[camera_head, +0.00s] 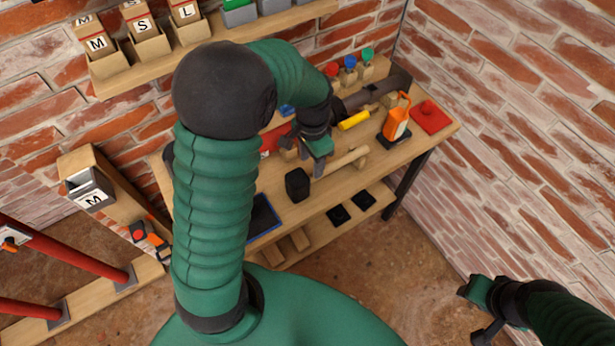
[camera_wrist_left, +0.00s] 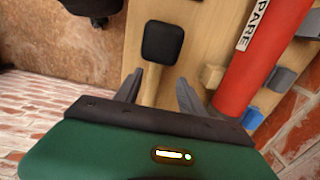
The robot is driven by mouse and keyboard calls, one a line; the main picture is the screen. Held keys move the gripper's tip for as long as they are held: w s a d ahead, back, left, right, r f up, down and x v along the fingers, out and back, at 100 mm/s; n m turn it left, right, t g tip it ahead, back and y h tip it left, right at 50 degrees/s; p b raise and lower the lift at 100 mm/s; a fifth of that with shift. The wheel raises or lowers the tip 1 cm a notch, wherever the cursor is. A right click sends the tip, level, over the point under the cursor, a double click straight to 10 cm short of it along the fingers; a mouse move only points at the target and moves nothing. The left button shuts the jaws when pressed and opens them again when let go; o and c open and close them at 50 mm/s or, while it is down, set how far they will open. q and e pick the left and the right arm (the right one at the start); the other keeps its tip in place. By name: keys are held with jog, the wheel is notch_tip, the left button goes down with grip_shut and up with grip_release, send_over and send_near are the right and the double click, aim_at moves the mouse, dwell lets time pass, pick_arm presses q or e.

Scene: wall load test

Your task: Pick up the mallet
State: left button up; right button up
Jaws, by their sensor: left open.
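The mallet has a black block head (camera_head: 297,184) near the front edge of the wooden workbench (camera_head: 272,203). In the left wrist view its head (camera_wrist_left: 162,42) lies just beyond my fingertips, and its pale wooden handle (camera_wrist_left: 152,82) runs back between the fingers. My left gripper (camera_head: 318,162) is over the bench beside the head. Its two fingers (camera_wrist_left: 160,79) are apart, one on each side of the handle, with a gap visible. The handle's rear end is hidden behind the gripper body. My right gripper (camera_head: 478,308) is low at the right, away from the bench; its jaws are unclear.
A red cylinder marked SPARE (camera_wrist_left: 262,62) lies close beside the left gripper. Brick walls (camera_head: 510,110) close in behind and right.

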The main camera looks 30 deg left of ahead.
aim_at(329, 168)
pick_arm(q)
jog(key=d+f, duration=0.1)
jog(key=f, duration=0.2)
jog(key=shift+w+d, duration=0.2)
jog(key=shift+d, duration=0.2)
jog(key=f, duration=0.3)
jog(key=shift+a+f, duration=0.2)
jog(key=shift+f, duration=0.15)
jog(key=shift+w+a+f, duration=0.15)
jog(key=shift+a, duration=0.3)
jog(key=shift+c, duration=2)
jog(key=shift+d, duration=0.4)
jog(key=c, duration=0.5)
jog(key=shift+d, duration=0.15)
grip_shut()
pick_arm(e)
jog(key=shift+w+d, duration=0.1)
jog(key=shift+d, duration=0.65)
pick_arm(q)
jog(key=shift+a, duration=0.2)
pick_arm(e)
jog(key=shift+a, duration=0.15)
